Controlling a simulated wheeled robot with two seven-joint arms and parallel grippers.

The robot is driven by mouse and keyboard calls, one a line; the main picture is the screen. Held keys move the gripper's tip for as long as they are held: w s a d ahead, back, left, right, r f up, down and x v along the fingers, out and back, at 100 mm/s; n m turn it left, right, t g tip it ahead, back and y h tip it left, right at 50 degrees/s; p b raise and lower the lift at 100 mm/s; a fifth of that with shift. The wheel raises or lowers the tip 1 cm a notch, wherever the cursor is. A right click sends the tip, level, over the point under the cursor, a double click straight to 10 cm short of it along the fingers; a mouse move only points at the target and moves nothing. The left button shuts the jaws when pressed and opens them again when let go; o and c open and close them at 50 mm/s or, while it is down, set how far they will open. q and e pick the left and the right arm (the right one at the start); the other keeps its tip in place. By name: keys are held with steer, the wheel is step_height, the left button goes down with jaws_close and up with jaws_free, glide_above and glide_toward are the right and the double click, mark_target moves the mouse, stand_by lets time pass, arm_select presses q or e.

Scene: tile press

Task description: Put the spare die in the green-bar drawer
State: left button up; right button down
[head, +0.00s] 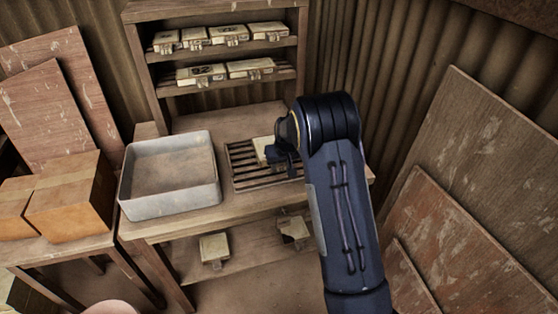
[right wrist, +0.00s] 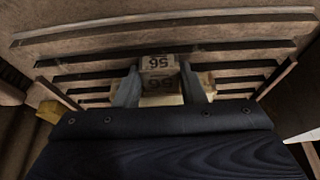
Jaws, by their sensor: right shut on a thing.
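A pale block-shaped die (head: 262,150) is at the slatted rack (head: 245,178) on the bench, partly hidden by my right gripper (head: 284,158). In the right wrist view the die (right wrist: 159,82) shows dark digits that look like 56, upside down. The two fingers of my right gripper (right wrist: 160,92) are shut on its sides, with the rack's slats (right wrist: 80,68) behind. I cannot tell whether the die touches the slats. No drawer with a green bar is visible. My left gripper is not in view.
A grey tray (head: 170,190), empty, stands left of the rack. Several similar dies (head: 202,74) sit on the shelves behind. Two pale pieces (head: 214,247) are under the bench top. Cardboard boxes (head: 72,196) stand left; wooden boards (head: 480,170) lean right.

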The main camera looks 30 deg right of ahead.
steer(key=shift+w+r, duration=0.1)
steer(key=shift+r, duration=0.4)
step_height(320, 180, up, 2)
steer(key=shift+a+r, duration=0.1)
steer(key=shift+r, duration=0.15)
steer(key=s+a+r+b, duration=0.1)
steer(key=s+a+r, duration=0.7)
steer(key=s, duration=0.3)
steer(key=shift+s+r, duration=0.35)
steer(key=shift+r, duration=0.3)
